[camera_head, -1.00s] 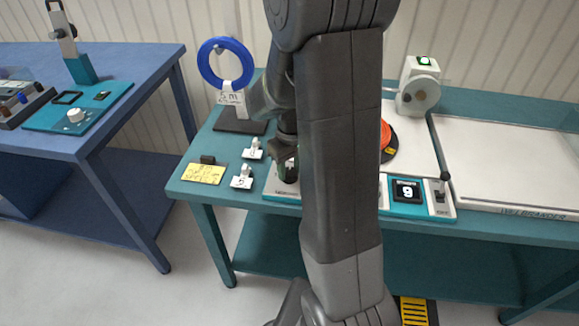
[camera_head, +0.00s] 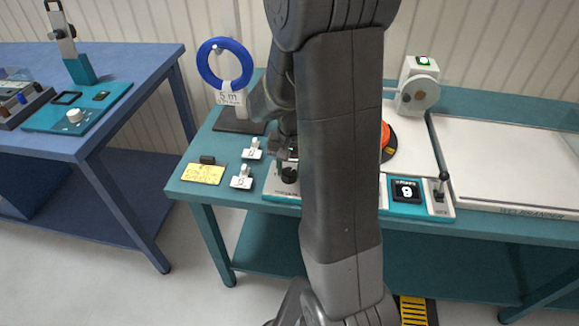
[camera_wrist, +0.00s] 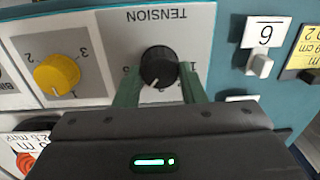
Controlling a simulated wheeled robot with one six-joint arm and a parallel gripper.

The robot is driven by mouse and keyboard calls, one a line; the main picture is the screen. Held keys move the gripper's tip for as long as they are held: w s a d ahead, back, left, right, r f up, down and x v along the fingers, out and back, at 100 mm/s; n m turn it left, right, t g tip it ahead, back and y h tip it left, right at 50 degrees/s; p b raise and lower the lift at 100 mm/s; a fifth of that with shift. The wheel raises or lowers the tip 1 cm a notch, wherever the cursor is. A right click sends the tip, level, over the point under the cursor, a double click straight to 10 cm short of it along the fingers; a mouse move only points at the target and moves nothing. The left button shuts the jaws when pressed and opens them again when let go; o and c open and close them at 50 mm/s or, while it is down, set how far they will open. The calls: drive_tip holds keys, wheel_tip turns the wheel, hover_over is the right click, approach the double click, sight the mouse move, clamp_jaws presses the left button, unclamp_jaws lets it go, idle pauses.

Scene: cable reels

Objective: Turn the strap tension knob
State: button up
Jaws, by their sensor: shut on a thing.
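In the head view the black knob (camera_head: 289,174) shows at the left end of the teal bench. My gripper (camera_head: 285,150) is just above it there, partly hidden by my arm.
A yellow knob (camera_wrist: 57,75) sits left of the tension knob in the wrist view. White tags (camera_head: 241,178), a yellow note (camera_head: 203,174) and a blue cable ring (camera_head: 224,64) on a stand lie to the left. A display (camera_head: 406,191) and lever stand right.

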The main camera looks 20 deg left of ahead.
sight(292, 171)
drive_tip(key=shift+m, duration=0.4)
drive_tip(key=o, duration=1)
drive_tip(key=r, duration=0.9)
drive_tip(key=r+p, duration=0.1)
drive_tip(key=r, duration=0.4)
drive_tip(key=shift+d, duration=0.3)
drive_tip(key=shift+f, duration=0.1)
drive_tip(key=f, duration=0.9)
drive_tip(key=f+b, duration=0.1)
drive_tip(key=f, duration=0.4)
drive_tip(key=shift+a, duration=0.25)
drive_tip(key=shift+r, duration=0.1)
